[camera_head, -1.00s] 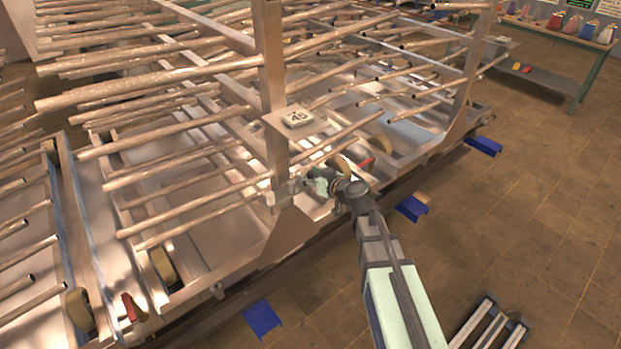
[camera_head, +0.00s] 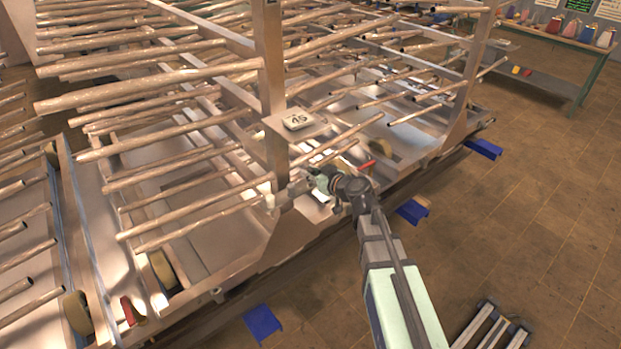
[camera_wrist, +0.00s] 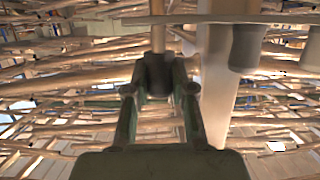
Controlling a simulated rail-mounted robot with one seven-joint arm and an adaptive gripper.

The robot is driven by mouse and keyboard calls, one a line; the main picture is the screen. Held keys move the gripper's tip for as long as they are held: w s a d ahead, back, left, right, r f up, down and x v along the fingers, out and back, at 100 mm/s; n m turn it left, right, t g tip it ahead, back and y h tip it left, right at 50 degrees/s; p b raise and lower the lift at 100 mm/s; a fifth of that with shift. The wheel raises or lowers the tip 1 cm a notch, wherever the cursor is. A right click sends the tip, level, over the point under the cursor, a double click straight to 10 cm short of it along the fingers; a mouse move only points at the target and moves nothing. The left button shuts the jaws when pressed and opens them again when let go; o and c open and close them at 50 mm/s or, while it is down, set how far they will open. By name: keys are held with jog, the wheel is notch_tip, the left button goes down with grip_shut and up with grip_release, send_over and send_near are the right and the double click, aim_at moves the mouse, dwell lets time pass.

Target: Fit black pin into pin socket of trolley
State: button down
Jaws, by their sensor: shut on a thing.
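My gripper (camera_wrist: 158,90) is shut on a dark, blocky piece, seemingly the black pin (camera_wrist: 158,72), held upright between the fingertips in the wrist view. A thin tan rod shows directly above it. A short grey cylinder (camera_wrist: 246,46) hangs under a flat bracket to the right, apart from the gripper; I cannot tell whether it is the pin socket. In the head view my gripper (camera_head: 312,182) is beside the upright post of the metal trolley (camera_head: 274,120), near its lower corner. The pin and socket cannot be made out there.
Long metal rods stick out from the trolley above and left of my gripper. A red handle (camera_head: 367,165) is close on the right. Blue blocks (camera_head: 412,211) lie along the base. Open tiled floor is at right.

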jog(key=shift+r+b, duration=0.85)
jog(key=shift+r, duration=3.1)
